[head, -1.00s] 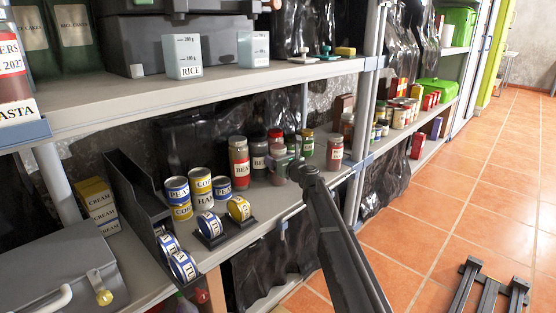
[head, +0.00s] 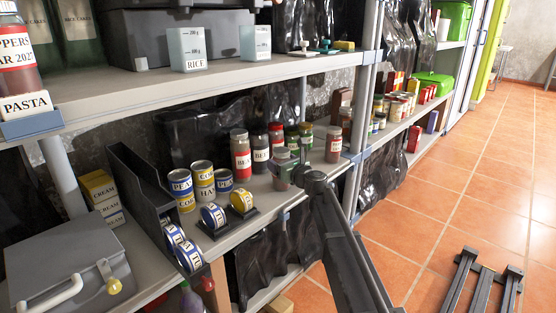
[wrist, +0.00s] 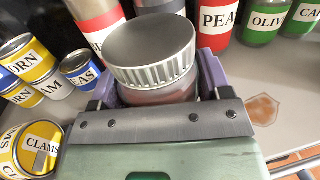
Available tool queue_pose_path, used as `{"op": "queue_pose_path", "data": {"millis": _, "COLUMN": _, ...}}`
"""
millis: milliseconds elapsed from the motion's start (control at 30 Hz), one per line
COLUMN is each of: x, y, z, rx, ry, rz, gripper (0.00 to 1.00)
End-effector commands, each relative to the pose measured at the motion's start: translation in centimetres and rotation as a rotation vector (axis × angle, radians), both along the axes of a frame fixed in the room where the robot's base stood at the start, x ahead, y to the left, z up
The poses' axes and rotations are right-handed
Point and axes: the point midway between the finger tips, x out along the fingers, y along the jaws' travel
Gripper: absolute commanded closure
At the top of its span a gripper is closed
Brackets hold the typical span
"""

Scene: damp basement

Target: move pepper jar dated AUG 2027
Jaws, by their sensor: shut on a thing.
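My gripper (wrist: 155,88) is shut on a jar with a ribbed grey metal lid (wrist: 150,48) and reddish contents. The jar looks upright between the two purple-grey fingers. Its label is hidden, so I cannot read its name or date. In the head view my gripper (head: 284,170) is at the front of the middle shelf, before a row of jars. Another jar (head: 18,55), with a label partly reading "PPERS" and "AR 202", stands at the left on the upper shelf, cut off by the picture edge.
Jars with red labels (head: 240,155) stand close behind my gripper. One jar (head: 333,145) stands to its right. Several cans (head: 180,190) and a can rack (head: 140,195) are to the left. The upper shelf (head: 215,88) overhangs. A shelf post (head: 360,130) rises at right.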

Motion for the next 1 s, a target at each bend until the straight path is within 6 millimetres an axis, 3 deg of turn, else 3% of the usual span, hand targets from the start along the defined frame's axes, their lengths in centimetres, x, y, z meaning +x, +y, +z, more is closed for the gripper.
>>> {"op": "queue_pose_path", "data": {"millis": 133, "x": -0.9, "y": -0.4, "z": 0.0, "rx": 0.0, "ry": 0.0, "rz": 0.0, "gripper": 0.72}}
{"op": "queue_pose_path", "data": {"millis": 433, "x": -1.0, "y": -0.4, "z": 0.0, "rx": 0.0, "ry": 0.0, "rz": 0.001, "gripper": 0.72}}
{"op": "queue_pose_path", "data": {"millis": 467, "x": -1.0, "y": -0.4, "z": 0.0, "rx": 0.0, "ry": 0.0, "rz": 0.0, "gripper": 0.26}}
{"op": "queue_pose_path", "data": {"millis": 633, "x": -1.0, "y": -0.4, "z": 0.0, "rx": 0.0, "ry": 0.0, "rz": 0.001, "gripper": 0.0}}
{"op": "queue_pose_path", "data": {"millis": 1000, "x": -1.8, "y": -1.0, "z": 0.0, "rx": 0.0, "ry": 0.0, "rz": 0.0, "gripper": 0.0}}
